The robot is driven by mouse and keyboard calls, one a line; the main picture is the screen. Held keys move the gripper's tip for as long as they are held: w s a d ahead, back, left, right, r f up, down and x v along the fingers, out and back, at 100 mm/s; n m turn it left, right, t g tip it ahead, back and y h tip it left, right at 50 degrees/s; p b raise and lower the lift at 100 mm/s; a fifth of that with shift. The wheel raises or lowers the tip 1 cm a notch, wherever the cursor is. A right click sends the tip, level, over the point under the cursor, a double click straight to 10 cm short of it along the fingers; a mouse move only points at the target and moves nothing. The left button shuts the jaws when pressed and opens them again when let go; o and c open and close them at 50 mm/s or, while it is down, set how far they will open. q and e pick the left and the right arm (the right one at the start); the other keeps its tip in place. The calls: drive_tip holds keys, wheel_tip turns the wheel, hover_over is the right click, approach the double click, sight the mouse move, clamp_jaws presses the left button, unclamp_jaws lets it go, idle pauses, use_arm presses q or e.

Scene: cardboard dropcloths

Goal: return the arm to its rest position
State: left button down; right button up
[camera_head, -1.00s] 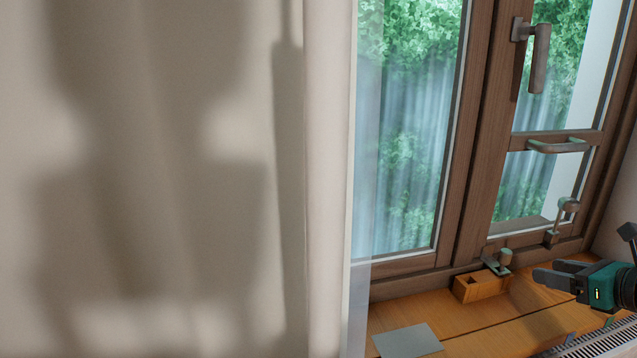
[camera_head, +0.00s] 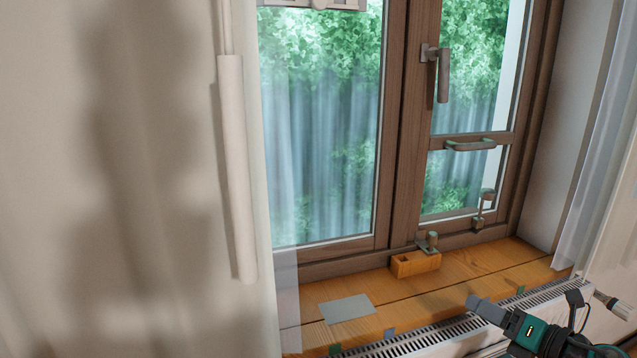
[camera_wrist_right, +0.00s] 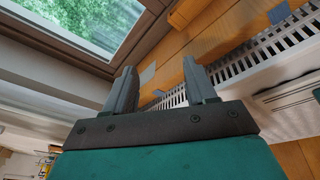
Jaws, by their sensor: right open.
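My right gripper (camera_head: 486,309) is at the lower right of the head view, in front of the wooden sill and over the radiator grille. It is teal and black with grey fingers. In the right wrist view its two fingers (camera_wrist_right: 162,90) stand apart with nothing between them. My left gripper is in neither view.
A brown-framed window (camera_head: 405,140) stands behind.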

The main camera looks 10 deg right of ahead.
drive_tip(key=s+a+f+m+g+h+p, duration=0.1)
drive_tip(key=s+a+f+m, duration=0.3)
drive_tip(key=a+m, duration=0.4)
drive_tip(key=s+a+f+m+g+h+p, duration=0.1)
drive_tip(key=s+a+f+m+g+p, duration=0.1)
drive_tip(key=s+a+f+m, duration=0.3)
drive_tip(key=s+a+f+m+g+p, duration=0.1)
drive_tip(key=s+a+f+m+p, duration=0.1)
drive_tip(key=s+a+f+m, duration=0.2)
drive_tip(key=s+a+m, duration=0.3)
drive_tip(key=a+m, duration=0.4)
drive_tip(key=m, duration=0.5)
drive_tip(key=shift+a+f+g+h, duration=0.2)
drive_tip(key=shift+f+g+h, duration=0.05)
drive_tip(key=shift+g+h, duration=0.15)
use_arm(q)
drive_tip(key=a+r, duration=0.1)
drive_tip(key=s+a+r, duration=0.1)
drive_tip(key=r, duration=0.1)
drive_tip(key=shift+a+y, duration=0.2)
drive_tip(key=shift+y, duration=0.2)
use_arm(e)
drive_tip(key=shift+c, duration=0.4)
